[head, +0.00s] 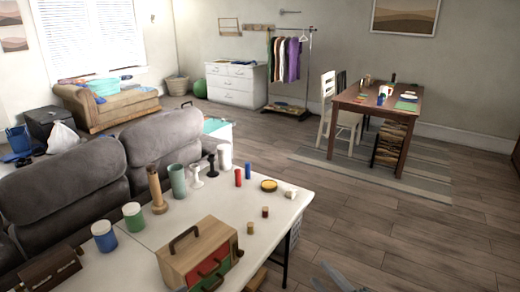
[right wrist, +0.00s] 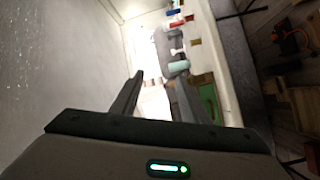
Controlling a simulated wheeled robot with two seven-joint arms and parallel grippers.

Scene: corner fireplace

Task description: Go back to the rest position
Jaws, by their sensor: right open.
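My right gripper (head: 336,280) shows at the bottom edge of the head view, just right of the white table (head: 296,212), with its fingers pointing up and apart. In the right wrist view, its two dark fingers (right wrist: 158,92) are spread with nothing held between them. Beyond them in that view are the table and a pale green cylinder (right wrist: 178,66). My left gripper is not in the head view.
A wooden box with a dark handle (head: 196,252), jars, and several small bottles stand on the white table, close left of my right gripper. A grey sofa (head: 160,140) is behind it. Wood floor (head: 400,240) is free to the right, up to the dining table (head: 372,106).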

